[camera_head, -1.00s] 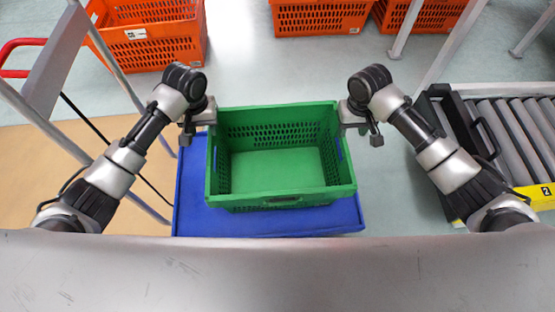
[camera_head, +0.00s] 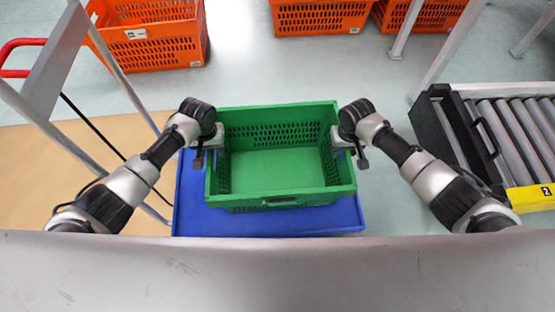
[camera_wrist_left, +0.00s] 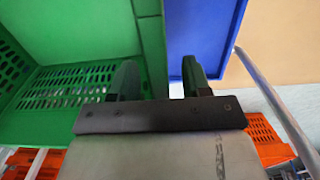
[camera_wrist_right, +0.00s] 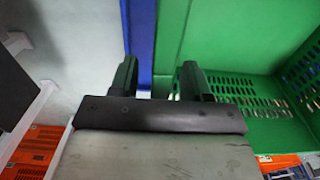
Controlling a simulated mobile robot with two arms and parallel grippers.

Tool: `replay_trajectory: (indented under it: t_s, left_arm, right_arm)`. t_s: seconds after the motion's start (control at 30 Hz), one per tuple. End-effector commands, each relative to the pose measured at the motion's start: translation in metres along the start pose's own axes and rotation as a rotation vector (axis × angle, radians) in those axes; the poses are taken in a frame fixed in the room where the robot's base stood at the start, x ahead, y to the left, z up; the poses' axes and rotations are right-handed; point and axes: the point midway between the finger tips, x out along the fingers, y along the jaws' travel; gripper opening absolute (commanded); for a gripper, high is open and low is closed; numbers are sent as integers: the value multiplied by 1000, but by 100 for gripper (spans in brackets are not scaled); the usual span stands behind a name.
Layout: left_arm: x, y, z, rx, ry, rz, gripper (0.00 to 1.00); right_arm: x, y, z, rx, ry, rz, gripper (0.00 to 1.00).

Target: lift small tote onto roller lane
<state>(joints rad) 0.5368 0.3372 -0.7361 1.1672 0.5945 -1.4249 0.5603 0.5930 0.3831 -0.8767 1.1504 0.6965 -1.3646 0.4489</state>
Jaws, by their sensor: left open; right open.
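The small tote is a green, empty, open crate (camera_head: 280,198) with mesh walls, standing upright on a blue platform (camera_head: 190,215). My left gripper (camera_head: 204,155) is open at the tote's left wall. In the left wrist view its two fingers (camera_wrist_left: 158,80) stand on either side of the green wall's rim. My right gripper (camera_head: 353,155) is open at the tote's right wall. In the right wrist view its fingers (camera_wrist_right: 158,80) stand on either side of that rim. The roller lane (camera_head: 510,125) is at the right, with grey rollers and a yellow end marked 2.
Orange totes (camera_head: 150,35) stand on the floor at the back. A grey-framed cart with a red handle (camera_head: 22,43) is at the left. A black part with a handle (camera_head: 450,135) borders the lane's left side. Bare floor lies between the platform and the lane.

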Motion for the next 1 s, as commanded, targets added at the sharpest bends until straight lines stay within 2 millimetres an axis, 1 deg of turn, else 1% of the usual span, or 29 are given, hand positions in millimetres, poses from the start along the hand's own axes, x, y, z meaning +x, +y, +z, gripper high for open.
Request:
replay_trajectory:
  t_s: [0.23,0.27,0.5,0.57,1.0]
  left_arm:
    - [1,0,0,0,0,0,48]
    - [0,0,0,0,0,0,46]
    - [0,0,0,0,0,0,10]
    - [0,0,0,0,0,0,0]
    - [-1,0,-1,0,2,1,0]
  right_arm:
    - [1,0,0,0,0,0,48]
    - [1,0,0,0,0,0,46]
    - [1,0,0,0,0,0,9]
    - [0,0,0,0,0,0,0]
    - [-1,0,-1,0,1,-1,0]
